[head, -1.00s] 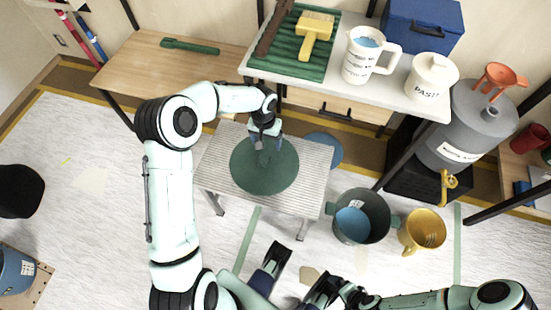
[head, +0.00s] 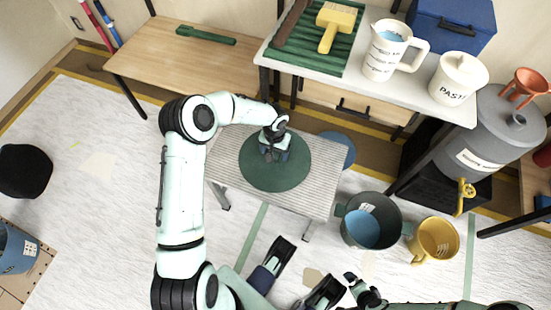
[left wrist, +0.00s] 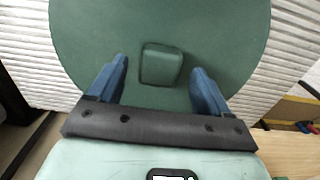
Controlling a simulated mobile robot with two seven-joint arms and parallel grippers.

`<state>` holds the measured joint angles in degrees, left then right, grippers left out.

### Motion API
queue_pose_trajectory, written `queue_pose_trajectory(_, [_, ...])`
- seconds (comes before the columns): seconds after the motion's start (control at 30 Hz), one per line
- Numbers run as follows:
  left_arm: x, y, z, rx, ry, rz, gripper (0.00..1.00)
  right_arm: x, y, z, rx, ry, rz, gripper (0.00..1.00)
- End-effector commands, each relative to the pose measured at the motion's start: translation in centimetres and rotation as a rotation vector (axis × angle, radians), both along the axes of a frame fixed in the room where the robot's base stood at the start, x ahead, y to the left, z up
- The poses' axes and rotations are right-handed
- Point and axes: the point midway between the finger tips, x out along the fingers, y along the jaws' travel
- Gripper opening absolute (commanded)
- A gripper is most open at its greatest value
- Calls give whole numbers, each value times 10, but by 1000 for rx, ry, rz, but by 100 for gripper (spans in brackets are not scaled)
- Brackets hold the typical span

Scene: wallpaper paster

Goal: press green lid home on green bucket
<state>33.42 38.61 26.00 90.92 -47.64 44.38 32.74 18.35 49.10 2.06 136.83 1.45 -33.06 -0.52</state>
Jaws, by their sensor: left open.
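The round dark green lid (head: 262,178) lies flat on a ribbed grey bench (head: 318,190). Its raised block handle (left wrist: 161,64) shows in the left wrist view. My left gripper (head: 274,156) is over the middle of the lid and hides the handle in the head view. In the left wrist view its blue fingers (left wrist: 158,70) are open, one on each side of the handle, with gaps between. The dark green bucket (head: 384,208) stands open on the floor right of the bench, with blue contents inside. My right gripper (head: 362,290) is at the bottom edge; its jaws are unclear.
A yellow bucket (head: 434,240) stands right of the green bucket. A blue disc (head: 340,148) is partly hidden behind the bench. A shelf (head: 400,95) with a jug (head: 388,52) and paste pot (head: 458,80) stands behind. A grey tank (head: 488,135) is at the right.

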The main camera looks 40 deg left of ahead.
Motion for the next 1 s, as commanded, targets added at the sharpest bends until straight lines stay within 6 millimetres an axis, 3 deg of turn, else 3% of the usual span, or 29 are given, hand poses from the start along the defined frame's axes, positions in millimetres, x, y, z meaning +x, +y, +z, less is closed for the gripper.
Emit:
queue_pose_trajectory(0.3, [1,0,-6,1,-3,-1,79,3,-1,-1,-3,-8,-3,100])
queue_pose_trajectory(0.5, [1,0,-6,1,-2,-1,15,3,-1,-1,-3,-7,-3,100])
queue_pose_trajectory(0.83, [1,0,-3,1,-3,-1,15,2,-1,-1,-2,-5,-2,100])
queue_pose_trajectory(1.0, [1,0,11,2,-5,-1,15,-3,2,4,4,6,3,100])
